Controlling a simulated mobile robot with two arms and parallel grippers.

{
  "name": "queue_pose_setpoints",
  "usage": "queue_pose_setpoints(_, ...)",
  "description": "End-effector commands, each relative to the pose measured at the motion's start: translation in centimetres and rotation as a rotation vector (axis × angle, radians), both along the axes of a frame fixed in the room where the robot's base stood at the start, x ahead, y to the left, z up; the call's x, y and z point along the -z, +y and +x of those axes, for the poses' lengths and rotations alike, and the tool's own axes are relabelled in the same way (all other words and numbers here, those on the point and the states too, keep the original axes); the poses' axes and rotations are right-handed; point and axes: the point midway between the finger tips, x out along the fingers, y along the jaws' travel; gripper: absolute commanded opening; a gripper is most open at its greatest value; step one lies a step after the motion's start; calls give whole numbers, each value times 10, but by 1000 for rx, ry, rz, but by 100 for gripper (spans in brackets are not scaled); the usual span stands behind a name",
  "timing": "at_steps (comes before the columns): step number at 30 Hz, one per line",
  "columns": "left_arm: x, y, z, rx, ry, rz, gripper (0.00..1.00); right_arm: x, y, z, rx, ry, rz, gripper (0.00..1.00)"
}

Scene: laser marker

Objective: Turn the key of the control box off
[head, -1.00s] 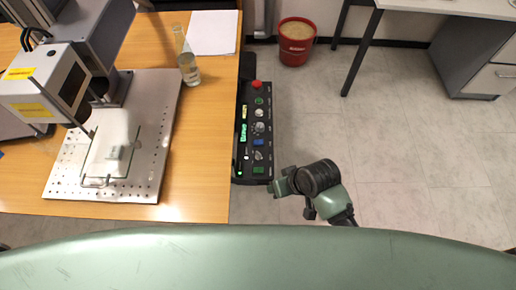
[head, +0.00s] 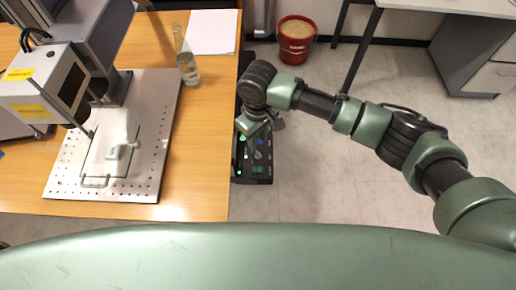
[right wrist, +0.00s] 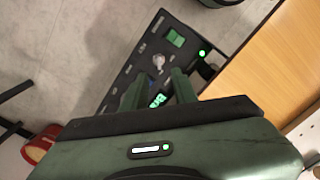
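The black control box (head: 254,180) stands along the right edge of the wooden table. My right gripper (head: 252,130) is above the box and hides much of its far part. In the right wrist view, the box (right wrist: 128,72) lies under the two fingers (right wrist: 157,88), which are apart with nothing between them. A small silver piece that looks like the key (right wrist: 158,62) stands up from the panel just beyond the fingertips, beside a green switch (right wrist: 176,37). I cannot tell which way it is turned. My left gripper is not in view.
The table (head: 205,150) carries the laser marker (head: 55,85) with its metal plate (head: 150,130), a glass bottle (head: 187,65) and paper (head: 212,32). A red bucket (head: 296,42) stands on the floor, and a white desk (head: 460,8) is at the back right. The floor right of the box is open.

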Motion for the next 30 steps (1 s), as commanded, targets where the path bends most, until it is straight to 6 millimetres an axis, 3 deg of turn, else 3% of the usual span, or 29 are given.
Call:
queue_pose_setpoints(15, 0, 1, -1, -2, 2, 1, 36, 69, -2, 1, 1, 0, -7, 28)
queue_pose_setpoints(26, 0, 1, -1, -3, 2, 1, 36, 76, -1, 1, 0, -1, -6, 28)
queue_pose_setpoints(30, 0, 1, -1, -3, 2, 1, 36, 76, -1, 1, 0, -1, -6, 0)
